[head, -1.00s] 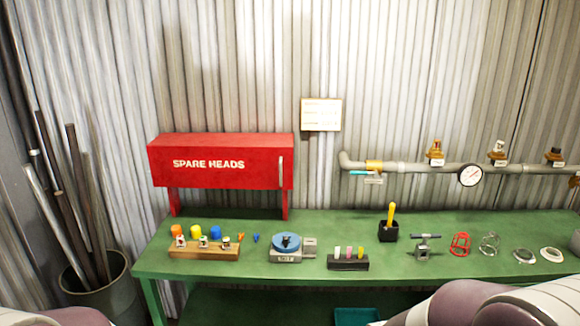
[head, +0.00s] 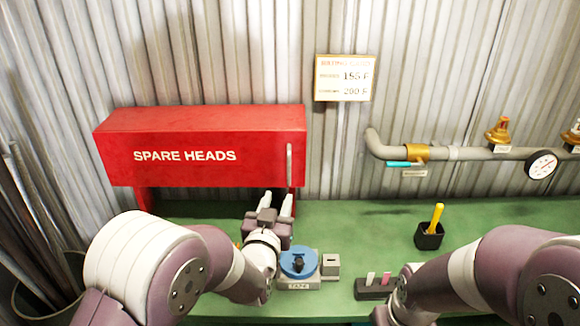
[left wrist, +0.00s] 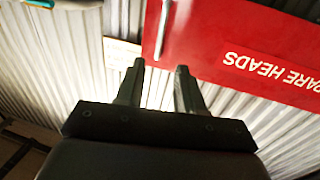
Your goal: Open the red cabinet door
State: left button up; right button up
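The red cabinet (head: 200,125) marked SPARE HEADS stands on legs on the green bench, its door shut. A pale vertical handle (head: 289,165) is at the door's right end. In the left wrist view the red door (left wrist: 250,45) and the handle (left wrist: 163,28) show at the top. My left gripper (head: 277,203) is open and empty, just below and slightly left of the handle, apart from it. Its two fingers (left wrist: 160,88) are spread in the left wrist view.
A pipe with a gauge (head: 541,164) runs along the wall, right of the cabinet.

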aim_at(288, 171)
pick_arm(q)
jog(key=w, duration=0.3)
jog(key=w+d+p, duration=0.1)
jog(key=w, duration=0.3)
jog(key=w+d+p, duration=0.1)
jog(key=w, duration=0.3)
jog(key=shift+w+d, duration=0.15)
jog(key=shift+w+f, duration=0.15)
jog(key=shift+w, duration=0.15)
jog(key=shift+s, duration=0.1)
grip_shut()
